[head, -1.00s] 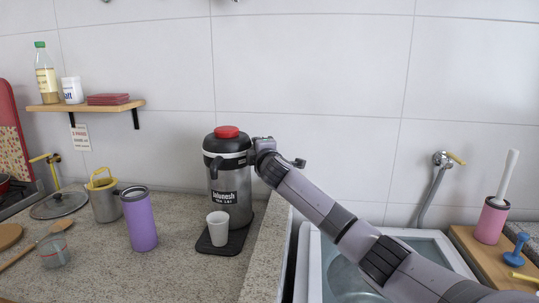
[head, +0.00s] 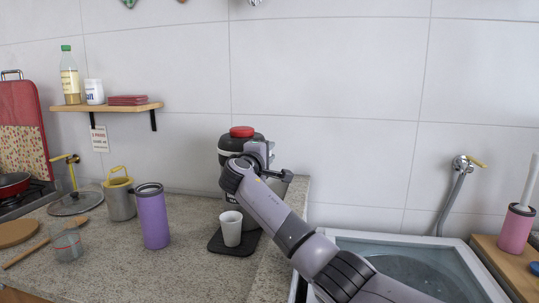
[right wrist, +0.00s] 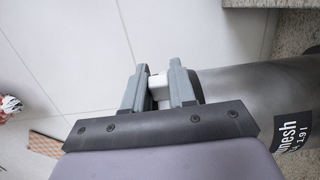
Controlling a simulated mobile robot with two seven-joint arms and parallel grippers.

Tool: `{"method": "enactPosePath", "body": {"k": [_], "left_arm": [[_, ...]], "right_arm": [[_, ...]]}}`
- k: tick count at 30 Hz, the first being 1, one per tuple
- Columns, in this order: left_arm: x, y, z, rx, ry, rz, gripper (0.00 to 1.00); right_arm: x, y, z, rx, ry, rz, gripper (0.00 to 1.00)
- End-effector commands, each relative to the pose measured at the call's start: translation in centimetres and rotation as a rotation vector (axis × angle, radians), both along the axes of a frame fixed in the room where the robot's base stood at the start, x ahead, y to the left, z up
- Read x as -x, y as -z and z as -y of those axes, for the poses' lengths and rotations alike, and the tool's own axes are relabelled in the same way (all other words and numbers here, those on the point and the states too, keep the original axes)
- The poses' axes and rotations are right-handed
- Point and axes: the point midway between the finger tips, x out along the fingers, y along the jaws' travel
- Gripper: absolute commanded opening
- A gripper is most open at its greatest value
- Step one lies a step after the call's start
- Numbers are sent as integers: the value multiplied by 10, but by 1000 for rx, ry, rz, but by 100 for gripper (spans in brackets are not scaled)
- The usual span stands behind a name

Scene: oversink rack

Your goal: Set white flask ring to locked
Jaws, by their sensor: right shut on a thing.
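The flask (head: 229,146) stands upright on the counter, with a dark upper part and a red top (head: 242,132). The arm hides much of its front and right side. In the right wrist view its steel body with a dark label (right wrist: 292,125) lies at the right. My right gripper (right wrist: 159,76) is at the upper right side of the flask and shut on a small white tab (right wrist: 158,82), seen between its fingers. It also shows in the head view (head: 264,150). The ring's setting cannot be read. My left gripper is not in view.
A white cup (head: 231,228) stands on a black mat (head: 215,244) before the flask. A purple tumbler (head: 153,217) and a metal pot (head: 120,200) stand to the left. The sink (head: 410,262) is at the right. The tiled wall is behind.

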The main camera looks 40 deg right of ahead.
Motion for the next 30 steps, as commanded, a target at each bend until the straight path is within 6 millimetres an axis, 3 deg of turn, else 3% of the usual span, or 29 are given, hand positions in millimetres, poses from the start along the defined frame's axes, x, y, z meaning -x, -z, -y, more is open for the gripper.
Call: {"method": "enactPosePath", "body": {"k": [15,16,18,30], "left_arm": [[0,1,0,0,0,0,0],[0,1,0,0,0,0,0],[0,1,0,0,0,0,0],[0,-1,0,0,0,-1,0]], "right_arm": [[1,-2,-1,0,19,3,0],[1,-2,-1,0,19,3,32],[1,-2,-1,1,19,2,47],[3,-1,-6,1,17,1,47]]}}
